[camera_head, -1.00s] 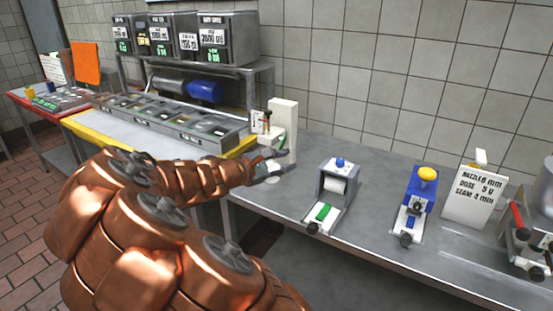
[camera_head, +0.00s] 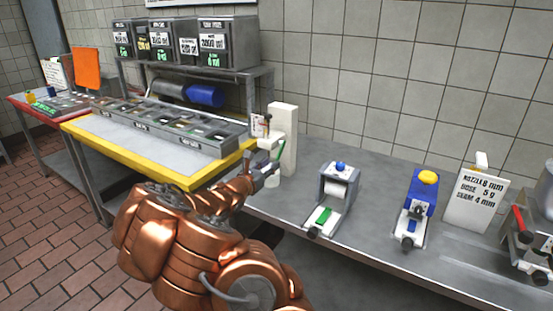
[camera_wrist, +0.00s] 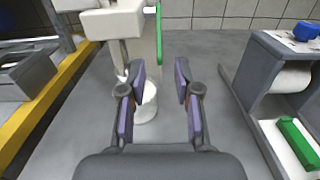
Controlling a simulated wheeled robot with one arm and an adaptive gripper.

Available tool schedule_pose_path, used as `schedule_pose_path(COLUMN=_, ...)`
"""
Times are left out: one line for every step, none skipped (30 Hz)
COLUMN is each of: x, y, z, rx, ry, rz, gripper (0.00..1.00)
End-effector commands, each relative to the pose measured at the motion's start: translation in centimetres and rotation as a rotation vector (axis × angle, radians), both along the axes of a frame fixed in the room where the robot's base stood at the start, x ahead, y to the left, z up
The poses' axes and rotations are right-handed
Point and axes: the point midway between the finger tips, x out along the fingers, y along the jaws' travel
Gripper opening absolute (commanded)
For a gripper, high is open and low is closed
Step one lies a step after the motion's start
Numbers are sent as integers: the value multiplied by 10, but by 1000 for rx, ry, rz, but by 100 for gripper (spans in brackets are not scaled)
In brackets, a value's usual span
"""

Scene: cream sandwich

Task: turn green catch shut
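A green block (camera_head: 323,215) lies on the white front plate of a grey roller device (camera_head: 338,186); it also shows at the right edge of the wrist view (camera_wrist: 298,143). A thin green strip (camera_wrist: 158,35) stands upright on the side of a white column stand (camera_head: 284,135). I cannot tell which green part is the catch. My gripper (camera_head: 268,166) is beside the white stand, left of the roller device. In the wrist view its two fingers (camera_wrist: 160,100) are apart with nothing held. A white cup (camera_wrist: 147,103) stands beyond the left finger, partly hidden.
A blue device with a yellow knob (camera_head: 420,195) and a white sign (camera_head: 476,200) stand farther right on the grey bench. A yellow-edged table (camera_head: 185,180) with grey bins is at the left. Bare bench lies between the stand and the roller device.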

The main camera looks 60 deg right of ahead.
Motion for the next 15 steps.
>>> schedule_pose_path(x=-1, y=-7, z=1, rx=1, ry=-1, rz=-3, gripper=32)
schedule_pose_path(x=0, y=-10, z=1, rx=1, ry=-1, rz=-2, gripper=32)
schedule_pose_path(x=0, y=-15, z=2, rx=0, ry=-2, rz=-2, gripper=32)
schedule_pose_path(x=1, y=-18, z=2, rx=0, ry=-3, rz=-1, gripper=32)
schedule_pose_path(x=1, y=-21, z=2, rx=0, ry=-4, rz=-1, gripper=32)
schedule_pose_path(x=1, y=-25, z=2, rx=-1, ry=-4, rz=-1, gripper=32)
schedule_pose_path(x=2, y=-28, z=2, rx=0, ry=-3, rz=0, gripper=32)
schedule_pose_path(x=2, y=-31, z=1, rx=1, ry=-3, rz=-1, gripper=32)
schedule_pose_path(x=1, y=-34, z=1, rx=2, ry=-2, rz=-1, gripper=32)
schedule_pose_path(x=2, y=-37, z=0, rx=2, ry=-1, rz=-1, gripper=32)
schedule_pose_path(x=2, y=-39, z=0, rx=2, ry=0, rz=-1, gripper=32)
schedule_pose_path(x=1, y=-41, z=0, rx=2, ry=0, rz=-1, gripper=32)
schedule_pose_path(x=1, y=-43, z=0, rx=2, ry=0, rz=-2, gripper=32)
schedule_pose_path(x=1, y=-44, z=0, rx=3, ry=-1, rz=-2, gripper=32)
schedule_pose_path(x=1, y=-46, z=0, rx=2, ry=-1, rz=-1, gripper=32)
